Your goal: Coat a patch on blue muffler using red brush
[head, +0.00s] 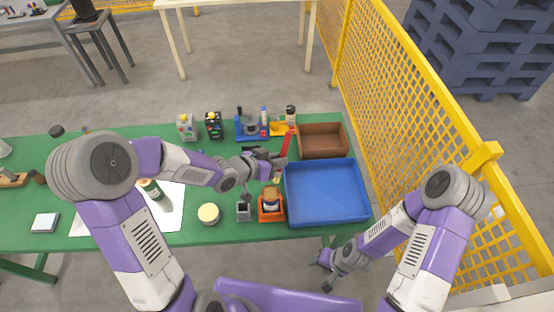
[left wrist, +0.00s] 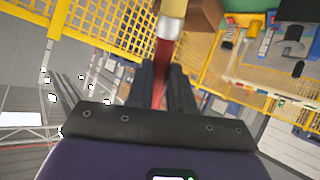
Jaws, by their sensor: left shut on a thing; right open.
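The red brush (head: 287,143) is in my left gripper (head: 274,158), its handle up and its pale tip down. The tip is close to a jar (head: 271,193) in an orange holder (head: 271,214); I cannot tell whether they touch. In the left wrist view the red handle (left wrist: 161,75) runs between the fingers of the left gripper (left wrist: 162,75) to a silver collar and yellowish bristles. I cannot identify the blue muffler for certain; my left arm hides part of the table. My right gripper (head: 326,272) is open and empty, low beyond the table's front edge.
A blue tray (head: 327,217) and a brown bin (head: 321,127) stand empty at the right. A grey holder (head: 243,212) and a round tin (head: 208,213) are near the front. A white sheet (head: 165,217) bears a dark green cylinder (head: 151,189). Yellow fencing (head: 400,85) stands right.

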